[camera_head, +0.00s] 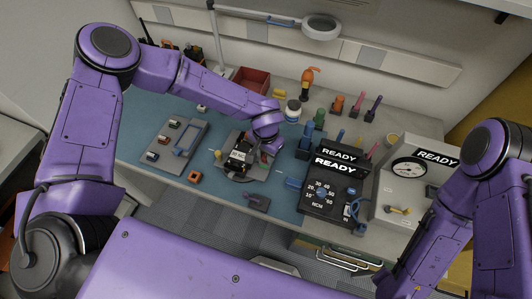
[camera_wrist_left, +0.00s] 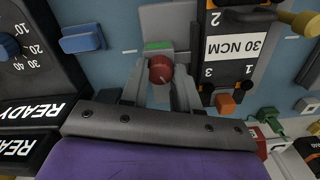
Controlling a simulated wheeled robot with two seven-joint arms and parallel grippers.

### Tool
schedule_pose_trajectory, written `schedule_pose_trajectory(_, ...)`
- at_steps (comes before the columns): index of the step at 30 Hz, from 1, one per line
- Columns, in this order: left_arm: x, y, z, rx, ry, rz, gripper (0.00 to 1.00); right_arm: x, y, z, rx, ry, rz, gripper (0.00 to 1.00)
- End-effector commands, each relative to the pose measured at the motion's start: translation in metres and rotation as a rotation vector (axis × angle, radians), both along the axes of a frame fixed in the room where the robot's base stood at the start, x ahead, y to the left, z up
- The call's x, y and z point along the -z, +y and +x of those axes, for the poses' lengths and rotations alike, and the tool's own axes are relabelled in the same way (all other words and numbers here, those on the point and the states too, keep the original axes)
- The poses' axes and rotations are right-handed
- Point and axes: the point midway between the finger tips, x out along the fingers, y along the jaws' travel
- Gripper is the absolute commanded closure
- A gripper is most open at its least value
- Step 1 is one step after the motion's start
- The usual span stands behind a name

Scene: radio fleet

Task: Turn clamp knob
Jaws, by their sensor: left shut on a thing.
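The red round knob (camera_wrist_left: 161,69) sits between the two grey fingers of my left gripper (camera_wrist_left: 160,80) in the left wrist view. The fingers are shut on its sides. A grey block with a green top strip (camera_wrist_left: 158,46) is just beyond the knob. In the head view my left gripper (camera_head: 265,153) is low at the right side of the black unit (camera_head: 240,154) on a grey plate. There the knob is mostly hidden by the gripper. The black unit carries a "30 NCM" label (camera_wrist_left: 236,46) in the left wrist view. My right gripper is out of the head view.
A black torque meter with a dial (camera_head: 321,193) and READY signs stands right of the unit, and a grey gauge box (camera_head: 408,170) stands farther right. A grey tray (camera_head: 175,143) with small parts is at the left. Bottles and drivers line the back. A magnifier lamp (camera_head: 320,27) hangs above.

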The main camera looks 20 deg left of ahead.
Motion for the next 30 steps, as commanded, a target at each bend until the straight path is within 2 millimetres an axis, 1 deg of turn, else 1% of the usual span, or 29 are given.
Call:
schedule_pose_trajectory(1, -0.001, 0.0, 0.001, 0.0, -0.002, -0.001, 1.0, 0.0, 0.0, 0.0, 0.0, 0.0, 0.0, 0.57)
schedule_pose_trajectory(2, -0.001, 0.0, 0.001, 0.0, -0.002, -0.001, 0.63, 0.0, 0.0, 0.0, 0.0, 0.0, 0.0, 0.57)
schedule_pose_trajectory(3, -0.001, 0.0, 0.001, 0.0, -0.002, -0.001, 0.5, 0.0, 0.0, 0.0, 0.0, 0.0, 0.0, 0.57)
schedule_pose_trajectory(4, -0.001, 0.0, 0.001, 0.0, -0.002, -0.001, 0.44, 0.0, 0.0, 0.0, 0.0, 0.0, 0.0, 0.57)
schedule_pose_trajectory(11, 0.0, 0.0, 0.0, -0.001, -0.001, 0.0, 0.44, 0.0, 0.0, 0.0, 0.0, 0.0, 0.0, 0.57)
schedule_pose_trajectory(14, -0.004, 0.0, 0.001, -0.002, -0.002, -0.001, 0.44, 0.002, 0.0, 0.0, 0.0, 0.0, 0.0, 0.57)
schedule_pose_trajectory(17, -0.019, 0.0, 0.002, -0.004, -0.005, -0.002, 0.44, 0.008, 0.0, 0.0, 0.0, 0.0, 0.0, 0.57)
schedule_pose_trajectory(24, -0.076, 0.0, 0.001, -0.002, -0.006, -0.001, 0.44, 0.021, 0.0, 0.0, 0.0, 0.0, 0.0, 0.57)
schedule_pose_trajectory(27, -0.093, 0.0, 0.001, -0.002, -0.004, -0.001, 0.44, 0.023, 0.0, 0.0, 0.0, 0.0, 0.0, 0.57)
schedule_pose_trajectory(30, -0.103, 0.0, 0.001, 0.0, -0.004, 0.0, 0.44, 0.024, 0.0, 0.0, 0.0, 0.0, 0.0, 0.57)
